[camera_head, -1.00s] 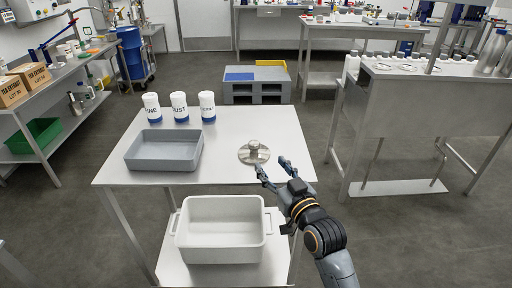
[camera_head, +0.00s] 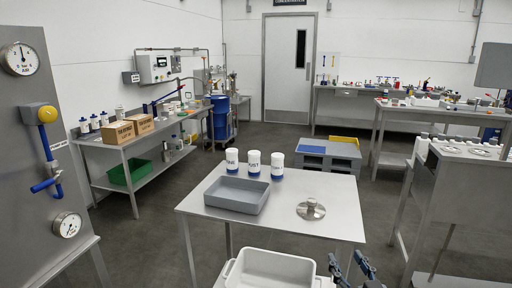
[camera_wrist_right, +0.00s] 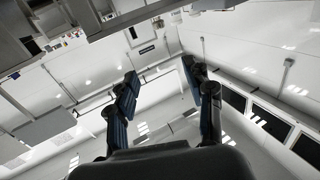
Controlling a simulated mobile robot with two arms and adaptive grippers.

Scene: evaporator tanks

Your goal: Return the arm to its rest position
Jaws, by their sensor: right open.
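My right gripper (camera_head: 350,268) shows at the bottom edge of the head view, in front of the near side of the steel table (camera_head: 330,188). Its two fingers are apart with nothing between them. In the right wrist view the gripper (camera_wrist_right: 163,85) is also open and empty, with walls and room fixtures beyond the fingers. A round metal lid with a knob (camera_head: 311,209) lies on the table, clear of the gripper. My left gripper is in neither view.
A grey tray (camera_head: 237,194) and three white-and-blue jars (camera_head: 254,163) stand on the table. A white tub (camera_head: 268,270) is at its front, low down. A steel bench (camera_head: 465,170) stands to the right. A gauge panel (camera_head: 40,130) is at the left.

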